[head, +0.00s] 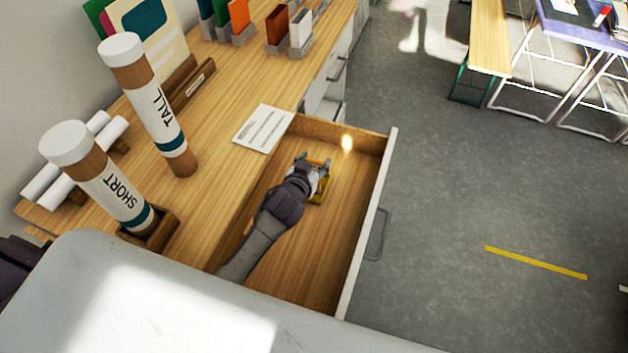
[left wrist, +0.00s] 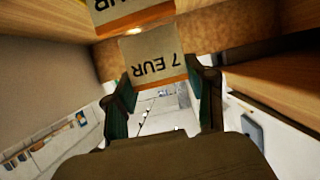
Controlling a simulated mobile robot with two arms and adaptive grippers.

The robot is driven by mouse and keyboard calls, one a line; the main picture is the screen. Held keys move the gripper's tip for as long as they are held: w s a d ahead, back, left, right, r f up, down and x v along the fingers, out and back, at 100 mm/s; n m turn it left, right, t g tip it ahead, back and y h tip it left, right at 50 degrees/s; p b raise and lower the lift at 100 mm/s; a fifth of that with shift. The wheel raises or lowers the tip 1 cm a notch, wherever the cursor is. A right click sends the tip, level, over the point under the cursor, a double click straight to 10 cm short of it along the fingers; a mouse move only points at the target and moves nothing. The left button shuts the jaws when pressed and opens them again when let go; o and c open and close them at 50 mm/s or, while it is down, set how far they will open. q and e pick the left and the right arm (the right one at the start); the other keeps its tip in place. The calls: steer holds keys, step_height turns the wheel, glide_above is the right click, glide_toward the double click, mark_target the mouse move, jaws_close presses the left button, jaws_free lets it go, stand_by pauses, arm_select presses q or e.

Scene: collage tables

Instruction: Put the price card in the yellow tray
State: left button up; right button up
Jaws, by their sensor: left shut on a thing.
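My left gripper (head: 316,170) is inside an open wooden drawer, low over its floor. In the left wrist view its two fingers (left wrist: 160,95) are shut on a white price card (left wrist: 152,58) marked "7 EUR", with an orange stripe along one edge. A yellow tray (head: 321,192) shows partly beside and under the gripper in the head view; the gripper hides much of it. Another white piece (left wrist: 115,10) with "UR" lettering and an orange edge is cut off at the top of the wrist view. I cannot tell whether the held card touches the tray. My right gripper is out of view.
The drawer (head: 335,235) has side walls and a front with a handle (head: 378,236). A printed sheet (head: 263,128) lies by the drawer's edge. Tubes marked TALL (head: 150,105) and SHORT (head: 100,180) stand on the wooden top at left. Grey floor lies free at right.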

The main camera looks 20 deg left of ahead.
arm_select(q)
steer(key=shift+f+b, duration=0.35)
steer(key=shift+f, duration=0.45)
step_height(320, 180, down, 3)
steer(key=b, duration=0.3)
steer(key=shift+f, duration=0.15)
steer(key=o, duration=0.7)
steer(key=shift+o, duration=0.2)
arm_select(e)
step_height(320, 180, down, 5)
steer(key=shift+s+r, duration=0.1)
